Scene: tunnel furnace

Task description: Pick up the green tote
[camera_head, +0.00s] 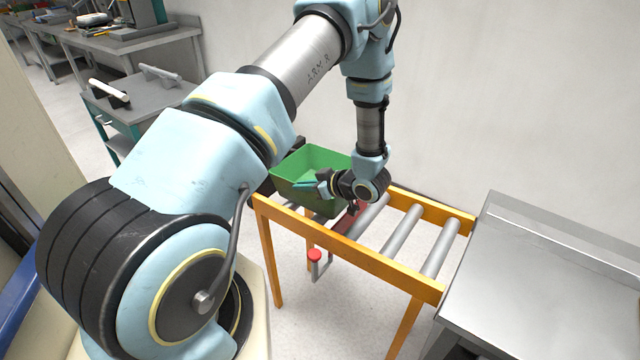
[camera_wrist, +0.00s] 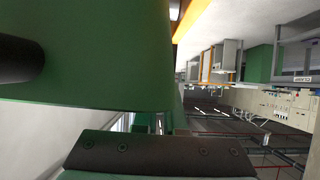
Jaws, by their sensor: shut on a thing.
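The green tote (camera_head: 290,168) is at the left end of an orange-framed roller conveyor (camera_head: 340,243), open side up. Its near right side is partly hidden by my gripper. My gripper (camera_head: 322,185) reaches in from the right and is shut on the tote's near right wall or rim. The exact grip on the rim is too small to make out. In the wrist view the tote's green wall (camera_wrist: 100,75) fills the upper left, close to the camera. I cannot tell whether the tote's bottom touches the rollers.
A clamp with a red knob (camera_head: 315,256) hangs at the conveyor's near rail. Bare rollers (camera_head: 402,228) lie right of the tote. A steel table (camera_head: 555,285) stands at the right, a grey cart (camera_head: 135,100) at the left. A wall is behind.

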